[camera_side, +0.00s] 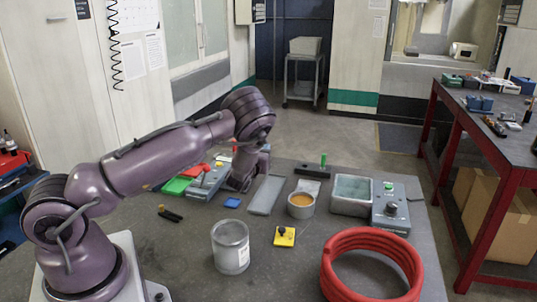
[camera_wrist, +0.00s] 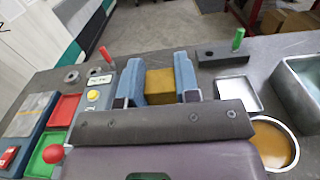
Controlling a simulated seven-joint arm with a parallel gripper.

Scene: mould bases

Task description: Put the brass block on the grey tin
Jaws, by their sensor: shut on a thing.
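My gripper (camera_side: 245,180) is at the back left part of the bench in the side view, beyond the grey tin. In the wrist view my gripper (camera_wrist: 160,88) has its two blue fingers shut on the brass block (camera_wrist: 160,84), a dull yellow block. I cannot make out the block in the side view, and its height above the bench is hard to tell. The grey tin (camera_side: 230,252), a round metal can, stands upright near the front of the bench, apart from my gripper. It does not show in the wrist view.
A smaller tin with orange contents (camera_side: 301,207), a grey bin (camera_side: 351,205) and a control box (camera_side: 390,213) stand to the right. A red hose coil (camera_side: 330,278) lies front right. A yellow piece with a black knob (camera_side: 284,240) lies right of the grey tin.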

